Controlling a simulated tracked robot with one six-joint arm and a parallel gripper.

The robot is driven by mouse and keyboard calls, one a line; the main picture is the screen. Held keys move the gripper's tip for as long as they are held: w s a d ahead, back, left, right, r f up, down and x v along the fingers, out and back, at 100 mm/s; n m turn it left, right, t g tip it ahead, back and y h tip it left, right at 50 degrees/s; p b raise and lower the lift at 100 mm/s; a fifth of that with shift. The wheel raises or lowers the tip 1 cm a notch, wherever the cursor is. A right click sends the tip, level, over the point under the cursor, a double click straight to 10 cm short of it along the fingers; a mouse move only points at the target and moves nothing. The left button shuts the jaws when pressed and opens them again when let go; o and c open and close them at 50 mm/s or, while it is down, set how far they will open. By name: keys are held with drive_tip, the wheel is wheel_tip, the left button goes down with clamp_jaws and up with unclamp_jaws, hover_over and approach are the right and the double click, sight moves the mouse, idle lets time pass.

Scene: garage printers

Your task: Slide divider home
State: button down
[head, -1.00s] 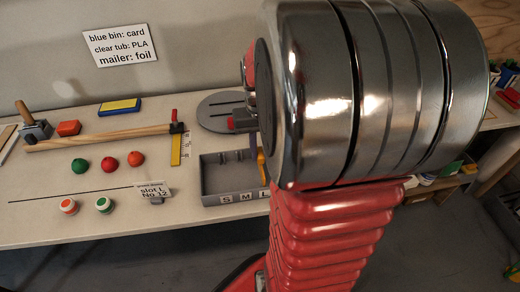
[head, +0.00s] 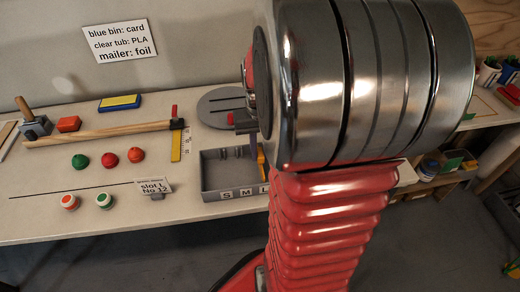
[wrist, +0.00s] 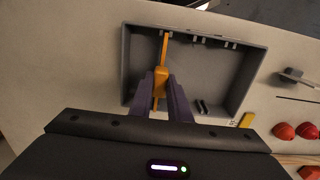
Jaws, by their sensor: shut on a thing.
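The grey tray (head: 205,190) stands on the bench with S, M and L on its front wall; my arm hides its right end. The divider (wrist: 165,48) is a narrow orange strip. In the wrist view my gripper (wrist: 160,80) is shut on it, with a dark finger on each side. The strip reaches to the tray wall at the top of that view, near the leftmost slot mark. In the head view the divider (head: 261,165) shows at the tray's right, by the L. Whether its ends sit in slots is unclear. A card (head: 154,186) reads "slot L No 12".
Red, orange and green knobs (head: 109,160), two small jars (head: 69,202) and a wooden bar (head: 100,134) lie left of the tray. A grey round plate (head: 215,103) is behind it. The tray's interior left of the divider in the head view is empty.

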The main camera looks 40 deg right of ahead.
drive_tip(key=shift+f, duration=0.7)
drive_tip(key=c, duration=1.6)
unclamp_jaws()
drive_tip(key=shift+r, duration=0.15)
wheel_tip(320, 180, up, 14)
drive_tip(key=shift+f, duration=0.25)
